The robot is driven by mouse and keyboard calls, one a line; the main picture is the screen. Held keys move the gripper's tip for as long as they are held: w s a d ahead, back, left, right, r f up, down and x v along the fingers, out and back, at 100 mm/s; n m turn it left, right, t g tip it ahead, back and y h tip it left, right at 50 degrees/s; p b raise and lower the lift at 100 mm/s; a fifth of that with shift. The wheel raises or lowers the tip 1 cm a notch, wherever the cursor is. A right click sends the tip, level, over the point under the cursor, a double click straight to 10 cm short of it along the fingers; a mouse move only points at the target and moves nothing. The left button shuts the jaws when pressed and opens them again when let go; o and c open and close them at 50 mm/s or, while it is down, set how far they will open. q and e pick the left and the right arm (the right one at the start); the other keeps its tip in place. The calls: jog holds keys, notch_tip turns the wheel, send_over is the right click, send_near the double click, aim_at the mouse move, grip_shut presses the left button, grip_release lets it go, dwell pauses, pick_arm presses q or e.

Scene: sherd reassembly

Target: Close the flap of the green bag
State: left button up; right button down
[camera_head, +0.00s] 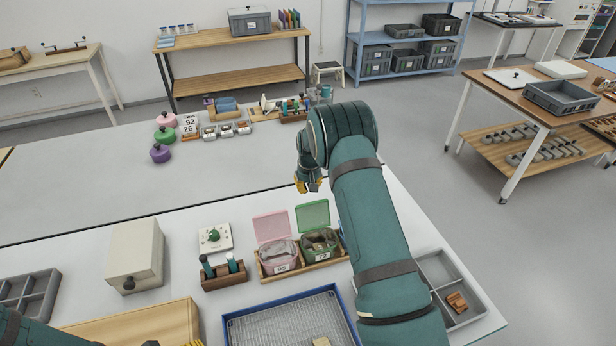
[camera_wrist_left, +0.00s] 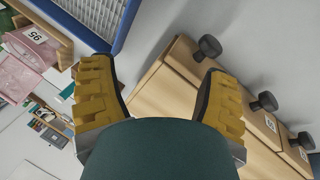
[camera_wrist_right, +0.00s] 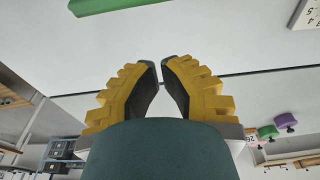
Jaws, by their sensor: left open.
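The green bag (camera_head: 319,243) sits in the right half of a wooden tray on the near table. Its green flap (camera_head: 313,214) stands up, open, at the back. A bright green strip (camera_wrist_right: 115,4) at the top of the right wrist view looks like this flap's edge. My right gripper (camera_head: 309,186) hangs beyond the flap, apart from it.
A pink bag (camera_head: 279,257) with its flap (camera_head: 270,227) up stands left of the green one. A blue-rimmed tray (camera_head: 233,321) lies in front. A wooden holder (camera_head: 222,281) and white box (camera_head: 135,253) stand left. A grey divided tray (camera_head: 437,267) is right of my right arm.

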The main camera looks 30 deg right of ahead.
aim_at(313, 216)
jog(key=shift+s+a+f+p, duration=0.1)
jog(key=shift+s+a+p, duration=0.15)
jog(key=shift+s, duration=0.65)
jog(key=shift+s+a+p, duration=0.1)
jog(key=shift+s+a, duration=0.1)
jog(key=shift+s, duration=0.7)
